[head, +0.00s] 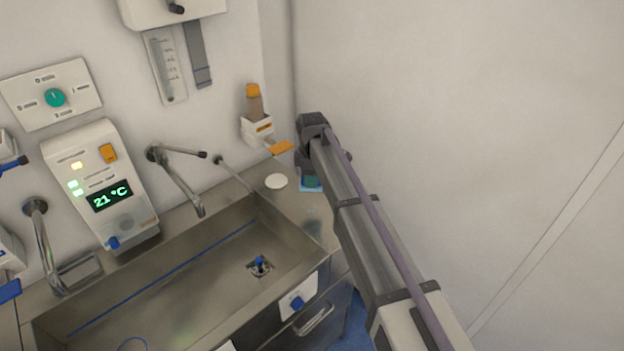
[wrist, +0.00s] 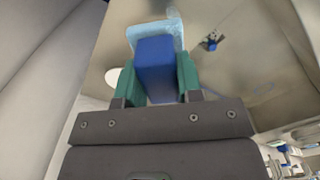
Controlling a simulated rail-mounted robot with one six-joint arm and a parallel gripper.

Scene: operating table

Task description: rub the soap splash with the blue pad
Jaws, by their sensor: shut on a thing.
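My gripper (head: 310,180) is at the right end of the sink counter, low over the steel top. In the wrist view its two green fingers (wrist: 158,85) are shut on the blue pad (wrist: 155,60), a deep blue block. A light-blue, uneven-edged area (wrist: 150,30) shows around the pad's far end; I cannot tell whether it is part of the pad or soap under it. A flat, pale round patch (head: 276,181) lies on the counter left of my gripper; it also shows in the wrist view (wrist: 113,77). I cannot tell which of these is the soap splash.
The sink basin (head: 190,275) with its drain (head: 260,266) is left of and below my gripper. A wall dispenser (head: 257,130) with an orange lever (head: 280,147) is just behind. Taps (head: 180,180) stand along the back. The plain wall is close on the right.

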